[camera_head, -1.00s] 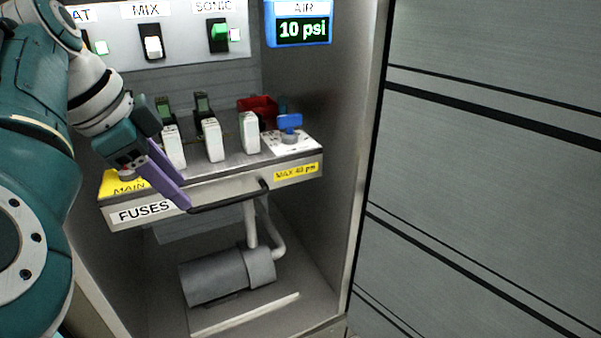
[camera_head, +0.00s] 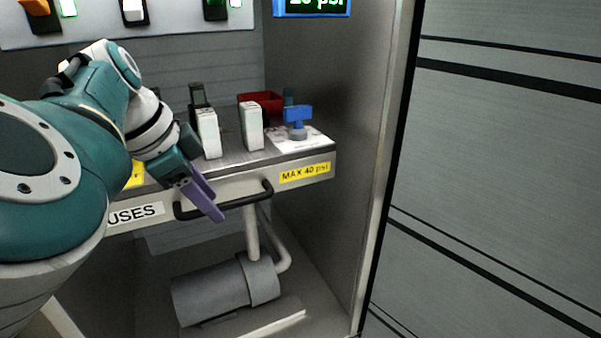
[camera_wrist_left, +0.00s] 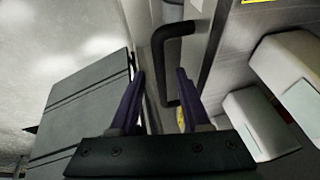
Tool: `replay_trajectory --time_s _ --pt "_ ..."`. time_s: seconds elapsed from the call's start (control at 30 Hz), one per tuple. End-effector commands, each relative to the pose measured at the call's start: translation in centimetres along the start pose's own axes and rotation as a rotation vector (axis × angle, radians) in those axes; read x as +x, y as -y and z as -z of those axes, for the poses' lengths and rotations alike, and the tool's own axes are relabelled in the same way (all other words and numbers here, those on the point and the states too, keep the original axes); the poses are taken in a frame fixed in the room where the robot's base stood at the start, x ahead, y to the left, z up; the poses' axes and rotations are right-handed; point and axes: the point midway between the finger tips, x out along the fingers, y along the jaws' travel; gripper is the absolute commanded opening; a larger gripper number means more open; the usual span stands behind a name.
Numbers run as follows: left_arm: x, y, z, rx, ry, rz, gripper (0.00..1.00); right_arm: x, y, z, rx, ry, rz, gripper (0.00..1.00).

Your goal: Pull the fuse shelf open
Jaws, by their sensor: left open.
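The fuse shelf (camera_head: 237,196) is a grey metal slab with a partly covered fuses label (camera_head: 136,214) on its front. A black bar handle (camera_head: 240,202) runs along that front and also shows in the left wrist view (camera_wrist_left: 159,62). My left gripper (camera_head: 212,204) is open at the handle, with purple fingers pointing down over its left part. In the left wrist view, the handle's bar lies between the two fingers (camera_wrist_left: 160,80). I cannot tell whether either finger touches it. My right gripper is not in view.
White fuse modules (camera_head: 252,126), a blue valve knob (camera_head: 298,116) and a red part (camera_head: 261,102) sit on the shelf. A grey cylinder (camera_head: 225,290) with pipes is below. A cabinet wall (camera_head: 350,150) stands to the right.

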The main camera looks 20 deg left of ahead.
Motion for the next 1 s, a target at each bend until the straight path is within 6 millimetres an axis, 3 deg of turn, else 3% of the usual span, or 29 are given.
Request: replay_trajectory --time_s 0.23,0.67,1.0 --pt "0.04 0.03 0.00 0.000 0.001 0.000 0.47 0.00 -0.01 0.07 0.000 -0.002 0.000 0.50" --pt "0.03 0.02 -0.01 0.000 0.001 0.000 0.00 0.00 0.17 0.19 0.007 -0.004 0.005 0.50" --pt "0.04 0.01 -0.01 0.000 0.001 0.000 0.00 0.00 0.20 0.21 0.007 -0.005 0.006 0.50"
